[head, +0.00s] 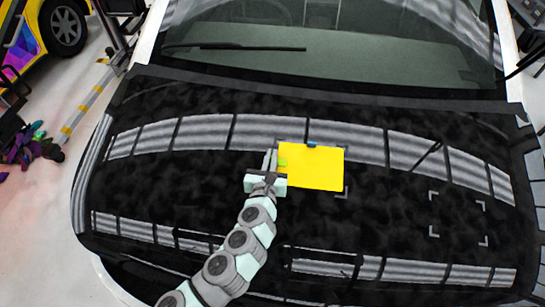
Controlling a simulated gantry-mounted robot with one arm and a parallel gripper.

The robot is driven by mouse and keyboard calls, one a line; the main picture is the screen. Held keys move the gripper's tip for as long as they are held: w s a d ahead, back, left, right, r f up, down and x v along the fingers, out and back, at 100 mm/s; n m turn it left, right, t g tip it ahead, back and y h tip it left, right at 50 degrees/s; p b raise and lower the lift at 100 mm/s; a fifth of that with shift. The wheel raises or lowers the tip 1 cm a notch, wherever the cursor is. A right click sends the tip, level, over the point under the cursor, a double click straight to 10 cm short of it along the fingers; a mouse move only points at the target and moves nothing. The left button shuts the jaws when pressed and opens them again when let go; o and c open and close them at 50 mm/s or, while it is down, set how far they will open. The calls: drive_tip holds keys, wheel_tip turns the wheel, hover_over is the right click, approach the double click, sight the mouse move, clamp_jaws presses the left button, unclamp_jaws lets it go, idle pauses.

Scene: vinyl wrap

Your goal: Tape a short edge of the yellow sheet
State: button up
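The yellow sheet (320,168) lies on the dark car hood, a little right of the middle of the head view. A small green piece (283,162), perhaps tape, shows at its left short edge. A small blue piece (311,144), perhaps tape, sits at its top long edge. My gripper (272,157) is at the sheet's left edge, right beside the green piece. Its fingers look close together, but they are too small to tell whether they are shut or hold anything. Whether they touch the hood or the sheet is unclear.
The black hood (400,220) is broad and mostly clear, with striped light reflections. Grey corner marks (482,208) frame an empty spot at right; another mark shows by the sheet's lower right corner. The windshield (330,55) and wiper (240,47) lie beyond. Colourful scraps (32,140) lie on the floor at left.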

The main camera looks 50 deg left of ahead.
drive_tip(key=o, duration=0.5)
drive_tip(key=p+v, duration=0.2)
drive_tip(key=v, duration=0.9)
drive_tip(key=shift+f, duration=0.1)
